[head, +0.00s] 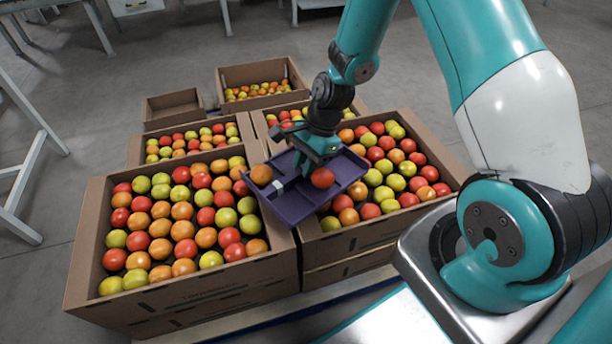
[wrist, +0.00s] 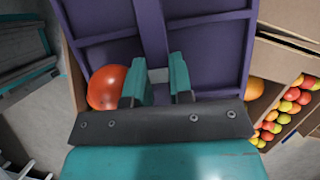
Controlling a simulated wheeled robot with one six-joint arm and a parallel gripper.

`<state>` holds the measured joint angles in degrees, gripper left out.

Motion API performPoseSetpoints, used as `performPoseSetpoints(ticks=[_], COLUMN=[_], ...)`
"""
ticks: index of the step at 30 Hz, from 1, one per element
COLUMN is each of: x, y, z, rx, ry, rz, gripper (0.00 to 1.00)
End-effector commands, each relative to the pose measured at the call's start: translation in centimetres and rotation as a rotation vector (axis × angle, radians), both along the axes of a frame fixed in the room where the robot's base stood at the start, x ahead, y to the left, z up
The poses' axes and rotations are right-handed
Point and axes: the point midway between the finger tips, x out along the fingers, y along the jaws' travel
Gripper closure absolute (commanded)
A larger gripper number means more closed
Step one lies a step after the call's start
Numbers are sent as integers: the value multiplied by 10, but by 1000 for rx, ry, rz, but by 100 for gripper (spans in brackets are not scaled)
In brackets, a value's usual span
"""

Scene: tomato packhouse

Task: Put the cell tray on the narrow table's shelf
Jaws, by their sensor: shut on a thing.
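The cell tray (head: 293,208) is purple, with low walls and dividers. It is held tilted above the tomato boxes in the head view and fills the top of the wrist view (wrist: 205,60). My gripper (head: 303,172) is shut on the tray's middle divider, as the wrist view also shows (wrist: 158,75). I cannot tell which table, if any in view, is the narrow table; no shelf shows clearly.
Cardboard boxes full of tomatoes stand below, one at front left (head: 200,290) and one at right (head: 345,243), with more behind. A small brown box (head: 172,107) is at the back. Pale table legs (head: 28,170) stand at left. Grey floor is open between.

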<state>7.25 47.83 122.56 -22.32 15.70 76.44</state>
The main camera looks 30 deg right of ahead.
Motion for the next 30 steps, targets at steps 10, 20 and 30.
performPoseSetpoints(ticks=[10, 20, 30], x=[0, 0, 0], y=[0, 0, 0], z=[-32, -35, -31], rx=[1, 1, 0], ry=[1, 2, 1], rz=[1, 1, 0], gripper=[100, 54, 54])
